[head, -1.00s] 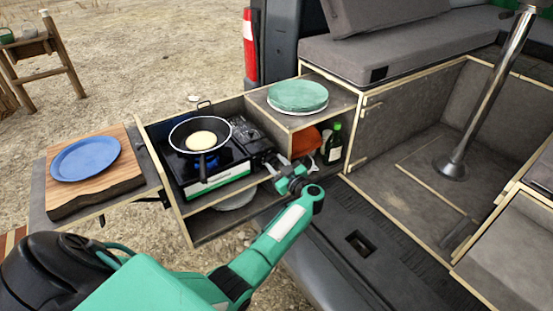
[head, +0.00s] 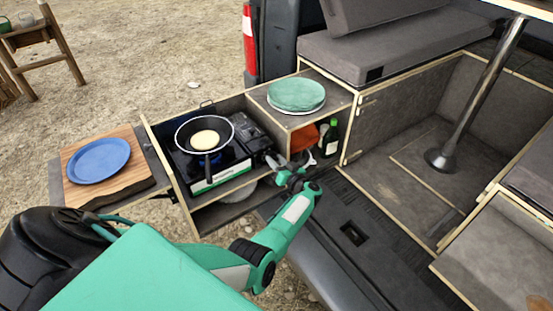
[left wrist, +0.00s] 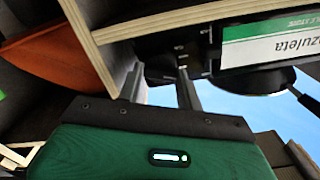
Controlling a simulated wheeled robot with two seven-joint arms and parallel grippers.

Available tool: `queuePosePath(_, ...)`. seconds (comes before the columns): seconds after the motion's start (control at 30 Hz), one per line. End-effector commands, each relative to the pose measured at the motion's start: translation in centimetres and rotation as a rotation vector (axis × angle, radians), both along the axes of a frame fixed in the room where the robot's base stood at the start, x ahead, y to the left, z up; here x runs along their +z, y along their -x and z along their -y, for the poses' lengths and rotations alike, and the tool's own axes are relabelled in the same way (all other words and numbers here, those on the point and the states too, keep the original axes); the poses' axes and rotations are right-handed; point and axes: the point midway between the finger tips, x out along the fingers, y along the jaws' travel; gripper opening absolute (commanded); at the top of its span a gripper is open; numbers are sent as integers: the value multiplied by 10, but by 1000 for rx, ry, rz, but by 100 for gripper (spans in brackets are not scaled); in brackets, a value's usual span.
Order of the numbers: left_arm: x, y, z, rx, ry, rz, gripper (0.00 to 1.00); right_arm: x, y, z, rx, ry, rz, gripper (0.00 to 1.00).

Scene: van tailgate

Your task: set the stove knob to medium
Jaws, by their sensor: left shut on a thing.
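The stove (head: 207,184) stands in the pull-out drawer, with a white and green label on its front; the label also shows in the left wrist view (left wrist: 268,45). A black frying pan (head: 187,133) with a pale round pancake (head: 206,138) sits on it. My left gripper (head: 271,160) is at the right end of the stove front. In the left wrist view its two fingers (left wrist: 161,85) close around the dark stove knob (left wrist: 160,65). The knob's mark and setting cannot be made out. My right gripper is out of view.
A blue plate (head: 98,160) lies on a wooden board (head: 75,193) at the left. A green plate (head: 296,95) rests on the box top (head: 339,97). A green bottle (head: 331,138) and an orange item (head: 304,138) stand in the cubby right of my gripper.

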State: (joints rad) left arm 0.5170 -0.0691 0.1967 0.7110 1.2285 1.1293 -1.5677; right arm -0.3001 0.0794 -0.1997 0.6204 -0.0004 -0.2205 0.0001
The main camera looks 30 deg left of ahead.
Motion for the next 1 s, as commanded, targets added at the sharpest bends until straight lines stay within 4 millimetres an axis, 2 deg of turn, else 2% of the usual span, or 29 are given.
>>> queuePosePath(0.53,-1,0,1,-1,-9,-27,13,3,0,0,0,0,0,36)
queuePosePath(0.57,-1,0,1,-1,-9,-27,38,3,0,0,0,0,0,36)
queuePosePath(0.67,-1,0,1,-1,-10,-26,57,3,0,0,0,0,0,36)
queuePosePath(1.0,0,0,1,0,-10,-25,57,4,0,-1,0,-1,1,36)
